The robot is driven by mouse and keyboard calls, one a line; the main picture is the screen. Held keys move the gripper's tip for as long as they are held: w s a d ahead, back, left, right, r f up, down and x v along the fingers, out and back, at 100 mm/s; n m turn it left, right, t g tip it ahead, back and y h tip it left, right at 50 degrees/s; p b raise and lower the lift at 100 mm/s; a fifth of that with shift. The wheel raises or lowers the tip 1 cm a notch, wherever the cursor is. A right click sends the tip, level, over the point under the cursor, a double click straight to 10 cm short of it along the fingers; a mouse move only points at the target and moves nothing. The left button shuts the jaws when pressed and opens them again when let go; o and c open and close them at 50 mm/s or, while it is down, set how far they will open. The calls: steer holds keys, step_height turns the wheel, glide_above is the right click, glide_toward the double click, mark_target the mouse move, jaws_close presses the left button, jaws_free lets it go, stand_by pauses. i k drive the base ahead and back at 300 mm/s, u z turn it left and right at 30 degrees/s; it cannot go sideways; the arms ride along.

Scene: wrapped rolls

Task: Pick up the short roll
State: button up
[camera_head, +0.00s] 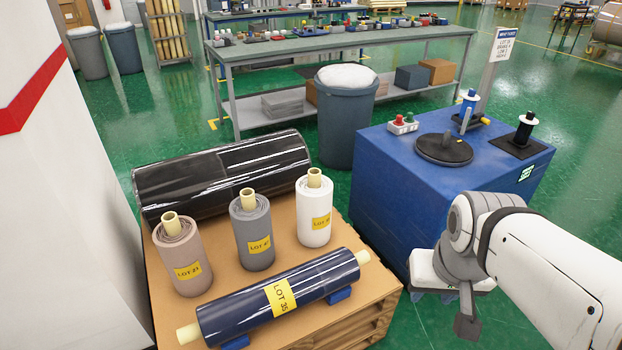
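Three short rolls stand upright on a wooden platform (288,262), each with a pale core on top and a yellow lot label. They are a pinkish-beige roll (188,250), a grey roll (250,226) and a white roll (316,210). A longer dark blue roll (232,314), labelled LOT 35, lies on its side in front of them on blue supports. My gripper (467,326) hangs at the lower right, beyond the platform's right side and apart from all rolls. Its fingers are seen too poorly to tell their opening.
A large wrapped black roll (230,172) lies behind the upright rolls. A blue cabinet (395,198) with a turntable (444,149) stands to the right. A grey bin (346,128) and a long workbench (330,41) are behind. A white pillar (55,200) borders the left.

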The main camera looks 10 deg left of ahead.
mark_target(314, 190)
steer(key=z, duration=0.2)
steer(key=i, duration=0.85)
steer(key=u, duration=0.2)
steer(key=k, duration=0.65)
steer(key=z, duration=0.25)
steer(key=i, duration=0.65)
steer(key=u, duration=0.15)
